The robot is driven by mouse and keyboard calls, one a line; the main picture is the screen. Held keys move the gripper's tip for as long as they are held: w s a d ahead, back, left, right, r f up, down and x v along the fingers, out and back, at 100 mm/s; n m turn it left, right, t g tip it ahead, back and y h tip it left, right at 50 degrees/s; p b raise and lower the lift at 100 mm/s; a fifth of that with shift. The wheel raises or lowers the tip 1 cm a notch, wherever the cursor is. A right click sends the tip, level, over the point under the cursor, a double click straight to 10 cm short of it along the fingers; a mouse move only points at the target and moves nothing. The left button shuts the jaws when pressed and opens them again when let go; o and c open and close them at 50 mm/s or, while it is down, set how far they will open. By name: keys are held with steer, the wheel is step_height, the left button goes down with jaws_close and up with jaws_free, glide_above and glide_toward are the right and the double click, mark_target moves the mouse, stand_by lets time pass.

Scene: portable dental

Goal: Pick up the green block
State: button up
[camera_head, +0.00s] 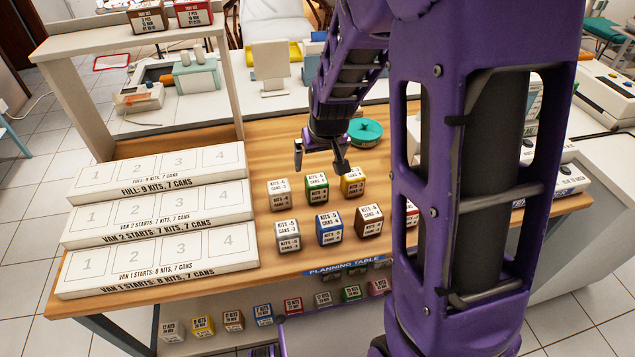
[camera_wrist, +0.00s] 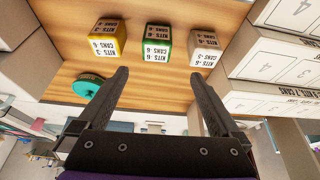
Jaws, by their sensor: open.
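The green block (camera_head: 317,187), with a white label on its faces, stands on the wooden planning table (camera_head: 225,292) in the back row of blocks. It also shows in the wrist view (camera_wrist: 157,44), beyond and between my fingertips. My gripper (camera_head: 320,165) is open and empty, just behind and above the green block. The fingers show apart in the wrist view (camera_wrist: 160,76), with nothing between them. A pale block (camera_head: 280,194) stands to its left and a yellow block (camera_head: 352,182) to its right.
A front row holds a grey block (camera_head: 287,235), a blue block (camera_head: 329,228) and a brown block (camera_head: 369,221). A round teal object (camera_head: 365,132) lies behind. White numbered stepped trays (camera_head: 160,215) fill the left side. My purple arm hides part of the right.

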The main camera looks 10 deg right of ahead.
mark_target(314, 180)
steer(key=x, duration=0.9)
steer(key=shift+w+f+b, duration=0.1)
steer(key=shift+f+b, duration=0.2)
steer(key=shift+d+x, duration=0.2)
steer(key=shift+x, duration=1.1)
steer(key=shift+d+x, duration=0.15)
steer(key=shift+x, duration=1.2)
steer(key=c, duration=1.4)
